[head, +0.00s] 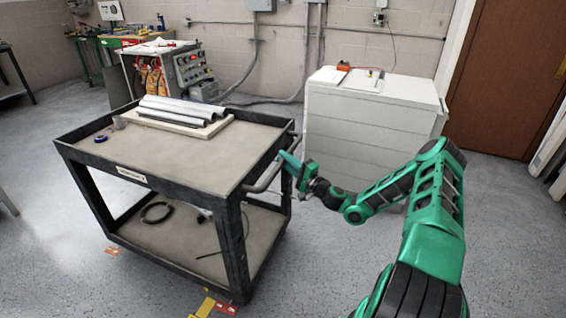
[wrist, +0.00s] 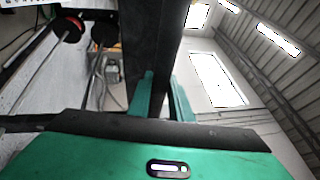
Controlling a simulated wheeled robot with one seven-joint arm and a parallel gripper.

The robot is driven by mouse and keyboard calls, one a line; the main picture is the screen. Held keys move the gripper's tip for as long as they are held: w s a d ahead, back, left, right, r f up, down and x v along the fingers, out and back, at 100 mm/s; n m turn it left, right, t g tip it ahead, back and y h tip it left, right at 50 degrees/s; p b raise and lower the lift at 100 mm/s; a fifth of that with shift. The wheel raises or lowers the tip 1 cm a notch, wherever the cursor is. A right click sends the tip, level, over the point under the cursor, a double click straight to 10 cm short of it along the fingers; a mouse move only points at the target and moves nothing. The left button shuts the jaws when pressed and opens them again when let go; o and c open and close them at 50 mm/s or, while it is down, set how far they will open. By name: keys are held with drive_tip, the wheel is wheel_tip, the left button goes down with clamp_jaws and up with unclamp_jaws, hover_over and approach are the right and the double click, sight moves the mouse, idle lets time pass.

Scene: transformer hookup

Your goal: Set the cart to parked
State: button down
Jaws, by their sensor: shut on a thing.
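The cart (head: 68,149) is a black two-shelf cart with grey-tan shelf surfaces, standing left of centre in the head view. Its push handle (head: 266,177) sticks out from its right end. My gripper (head: 287,166) is at that handle and shut on it. In the wrist view the two green fingers (wrist: 160,98) stand on either side of a dark bar; the exact contact is hard to see there. Yellow and red floor markings (head: 205,306) lie by the cart's near corner, and a small orange-red one (head: 112,251) lies by its left side.
Rolled papers (head: 180,108) on a board, and a blue tape roll (head: 101,138), lie on the cart's top. A black cable coil (head: 157,212) lies on its lower shelf. A white cabinet (head: 350,125) stands close behind my gripper. A control box (head: 190,70) stands behind the cart. Floor in front is clear.

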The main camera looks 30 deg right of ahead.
drive_tip(key=shift+f, duration=0.25)
drive_tip(key=c, duration=1.6)
unclamp_jaws()
drive_tip(key=shift+r, duration=0.1)
drive_tip(key=v, duration=1)
drive_tip(key=shift+s+d, duration=0.1)
drive_tip(key=shift+s, duration=0.25)
